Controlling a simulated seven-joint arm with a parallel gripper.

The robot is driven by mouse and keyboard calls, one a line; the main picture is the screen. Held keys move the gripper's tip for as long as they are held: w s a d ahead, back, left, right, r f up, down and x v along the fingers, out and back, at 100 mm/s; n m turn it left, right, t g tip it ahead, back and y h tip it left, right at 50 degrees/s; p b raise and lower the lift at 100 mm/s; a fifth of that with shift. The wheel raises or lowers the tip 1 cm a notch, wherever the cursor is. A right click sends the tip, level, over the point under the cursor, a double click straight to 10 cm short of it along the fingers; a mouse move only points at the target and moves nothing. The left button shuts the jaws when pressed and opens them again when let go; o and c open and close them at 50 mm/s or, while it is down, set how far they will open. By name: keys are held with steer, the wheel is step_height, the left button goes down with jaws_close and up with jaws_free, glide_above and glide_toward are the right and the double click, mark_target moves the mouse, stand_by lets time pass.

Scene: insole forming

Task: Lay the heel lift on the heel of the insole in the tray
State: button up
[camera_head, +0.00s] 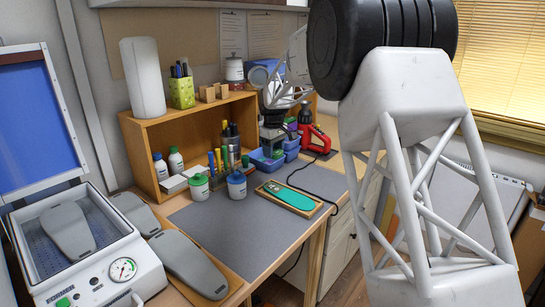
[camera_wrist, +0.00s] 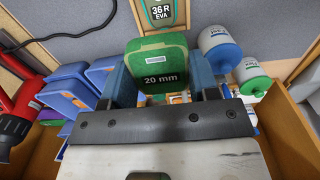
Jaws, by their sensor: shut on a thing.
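The heel lift (camera_wrist: 160,62) is a green block marked "20 mm". My gripper (camera_wrist: 163,80) is shut on it, with a blue finger at each side. The teal insole (camera_head: 291,197) lies in a shallow wooden tray (camera_head: 270,201) on the grey mat. In the wrist view the "36 R EVA" label end of the insole (camera_wrist: 160,10) shows just beyond the lift, apart from it in the picture; the rest is cut off. In the head view my gripper (camera_head: 274,143) is behind the tray, near the blue bins, and the lift is hard to make out there.
Blue bins (camera_head: 265,162) and a red tool (camera_head: 316,138) stand behind the tray. Two lidded jars (camera_head: 237,186) stand left of it. A wooden shelf (camera_head: 192,127) backs the table. A press (camera_head: 105,258) and grey forms are at left. The mat (camera_head: 225,226) is clear in front.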

mark_target(273, 187)
steer(key=shift+f, duration=0.15)
stand_by(0.3)
steer(key=shift+f, duration=6.45)
steer(key=shift+f, duration=0.25)
steer(key=o, duration=1)
steer(key=shift+o, duration=0.3)
steer(key=shift+o, duration=1)
steer(key=shift+r, duration=0.1)
step_height(273, 187, up, 8)
